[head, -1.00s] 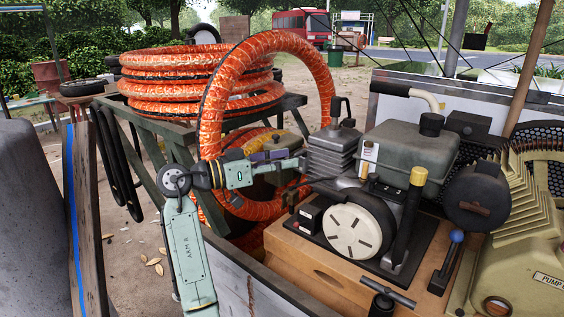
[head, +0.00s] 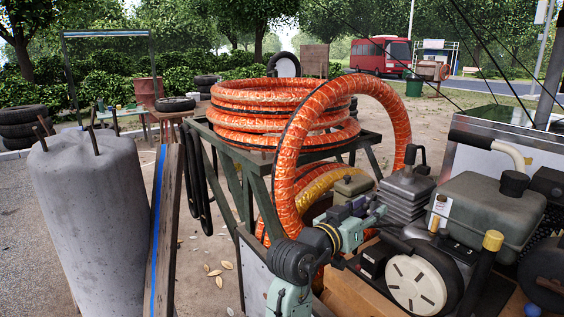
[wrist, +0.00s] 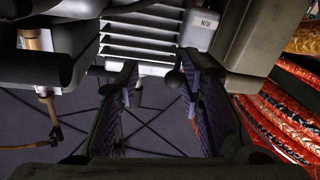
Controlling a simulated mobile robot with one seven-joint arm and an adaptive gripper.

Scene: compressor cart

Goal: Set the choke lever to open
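My gripper (wrist: 158,72) is open in the wrist view, with its two dark ribbed pads apart. A dark round knob (wrist: 175,80), possibly the choke lever's end, shows between the pads, closer to the right one; I cannot tell whether it touches. A small grey piece shows by the left pad. Behind them is the engine's finned block (wrist: 150,35), beside a grey box with an upside-down "RUN" label (wrist: 206,22). In the head view my gripper (head: 372,212) is beside the engine's finned block (head: 407,192); the lever cannot be made out there. Its setting is not clear.
The engine's fuel tank (head: 490,212) and white-faced round housing (head: 416,284) are right of my gripper. An orange hose loop (head: 285,185) arches close behind my arm from the coil (head: 265,110). A concrete cylinder (head: 90,215) and plank (head: 163,240) stand at left.

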